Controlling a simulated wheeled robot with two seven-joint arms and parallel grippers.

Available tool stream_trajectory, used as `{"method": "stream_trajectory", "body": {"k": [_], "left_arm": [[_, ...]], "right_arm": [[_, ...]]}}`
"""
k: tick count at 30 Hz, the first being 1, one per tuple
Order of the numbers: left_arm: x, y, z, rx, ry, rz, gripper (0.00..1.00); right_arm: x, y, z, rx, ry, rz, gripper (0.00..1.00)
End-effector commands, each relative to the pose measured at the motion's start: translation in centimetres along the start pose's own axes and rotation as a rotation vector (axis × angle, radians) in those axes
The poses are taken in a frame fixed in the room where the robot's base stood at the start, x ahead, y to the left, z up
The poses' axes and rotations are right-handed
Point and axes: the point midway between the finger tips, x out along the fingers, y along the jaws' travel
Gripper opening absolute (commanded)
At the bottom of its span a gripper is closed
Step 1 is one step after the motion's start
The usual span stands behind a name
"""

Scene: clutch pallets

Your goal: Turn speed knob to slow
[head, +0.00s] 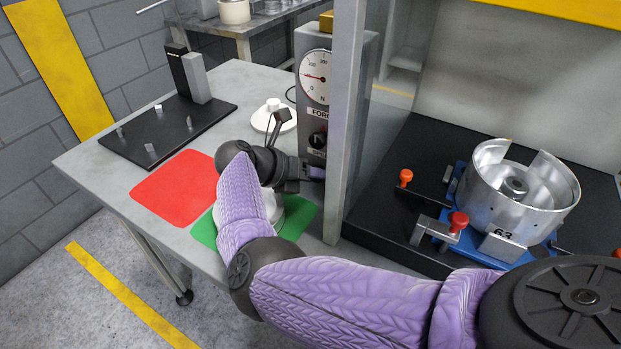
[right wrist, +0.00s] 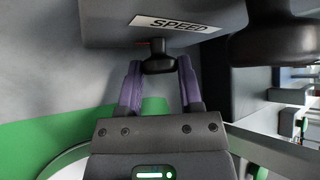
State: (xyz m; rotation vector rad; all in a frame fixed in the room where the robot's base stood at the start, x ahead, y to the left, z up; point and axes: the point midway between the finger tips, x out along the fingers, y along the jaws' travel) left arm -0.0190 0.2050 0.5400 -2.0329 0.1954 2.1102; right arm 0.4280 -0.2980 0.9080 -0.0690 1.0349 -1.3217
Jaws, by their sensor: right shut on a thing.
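The speed knob (right wrist: 158,58) is a small black knob under a white SPEED label (right wrist: 175,25) on the grey control box (head: 343,85). In the right wrist view my right gripper (right wrist: 159,72) has its two purple fingers on either side of the knob, shut on it. In the head view the right gripper (head: 313,172) reaches the lower front of the box, and the speed knob is hidden there. The knob's pointer and its slow mark cannot be made out. My left gripper is not in view.
Another black knob (head: 318,140) sits above, below a round dial (head: 316,77). A red mat (head: 176,187) and a green mat (head: 296,218) lie on the table. A metal drum (head: 492,200) stands at right.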

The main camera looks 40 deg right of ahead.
Motion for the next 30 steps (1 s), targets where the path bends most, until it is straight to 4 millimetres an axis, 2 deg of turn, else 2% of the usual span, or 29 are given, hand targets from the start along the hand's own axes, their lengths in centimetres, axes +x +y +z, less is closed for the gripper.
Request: {"method": "stream_trajectory", "body": {"k": [11, 12, 16, 25, 28, 30], "left_arm": [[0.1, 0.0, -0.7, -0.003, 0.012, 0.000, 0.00], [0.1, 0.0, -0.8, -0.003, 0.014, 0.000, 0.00], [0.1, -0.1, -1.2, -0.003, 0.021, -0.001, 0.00], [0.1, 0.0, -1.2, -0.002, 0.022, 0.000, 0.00], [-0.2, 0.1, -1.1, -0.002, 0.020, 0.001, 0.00], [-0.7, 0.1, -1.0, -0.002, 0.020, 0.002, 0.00]], "right_arm": [[0.0, 0.0, 0.0, -0.004, 0.002, -0.002, 0.00], [0.0, 0.0, 0.0, -0.004, 0.002, -0.002, 0.50], [0.0, 0.0, 0.0, -0.004, 0.002, -0.002, 0.78], [-0.2, 0.0, 0.0, -0.003, 0.001, -0.001, 0.80], [-1.9, 0.1, 0.1, -0.003, -0.001, 0.003, 0.80], [-3.8, -0.1, 0.2, -0.005, -0.002, 0.002, 0.80]]}}
